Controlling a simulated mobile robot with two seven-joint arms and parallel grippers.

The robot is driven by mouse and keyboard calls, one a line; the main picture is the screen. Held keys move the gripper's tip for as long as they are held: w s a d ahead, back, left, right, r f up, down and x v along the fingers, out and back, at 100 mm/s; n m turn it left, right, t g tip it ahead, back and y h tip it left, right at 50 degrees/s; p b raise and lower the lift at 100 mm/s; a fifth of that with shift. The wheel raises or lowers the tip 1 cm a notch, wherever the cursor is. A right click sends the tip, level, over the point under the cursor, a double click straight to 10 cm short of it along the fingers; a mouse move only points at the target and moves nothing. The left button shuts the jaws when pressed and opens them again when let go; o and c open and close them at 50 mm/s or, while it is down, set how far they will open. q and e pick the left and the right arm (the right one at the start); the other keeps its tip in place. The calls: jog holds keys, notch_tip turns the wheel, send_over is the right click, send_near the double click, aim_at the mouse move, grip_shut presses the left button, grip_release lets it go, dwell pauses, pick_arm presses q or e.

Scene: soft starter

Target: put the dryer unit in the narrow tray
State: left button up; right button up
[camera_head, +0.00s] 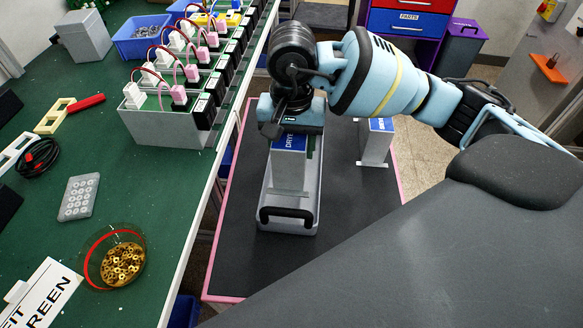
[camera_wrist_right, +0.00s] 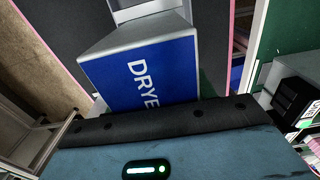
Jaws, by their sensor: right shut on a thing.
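A grey dryer unit (camera_head: 289,172) with a blue labelled top is upright within the outline of the narrow tray (camera_head: 290,221), a long grey tray with a black front handle. I cannot tell whether its base touches the tray floor. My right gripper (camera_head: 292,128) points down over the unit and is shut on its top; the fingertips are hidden. In the right wrist view, the dryer unit's blue face (camera_wrist_right: 140,78) reads "DRYE" and lies close against the gripper body. My left gripper is not in view.
A similar grey unit with a blue top (camera_head: 375,147) stands to the right on the dark pink-edged surface (camera_head: 345,225). The green bench (camera_head: 150,190) on the left holds a row of wired modules (camera_head: 190,110), a bowl of brass parts (camera_head: 122,262) and a white sign (camera_head: 42,296).

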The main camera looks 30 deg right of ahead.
jog(key=shift+f, duration=4.95)
jog(key=shift+f, duration=0.1)
jog(key=shift+f, duration=0.15)
jog(key=o, duration=1.2)
jog(key=shift+o, duration=0.2)
notch_tip(320, 180, up, 12)
jog(key=shift+r, duration=0.25)
jog(key=shift+s, duration=0.1)
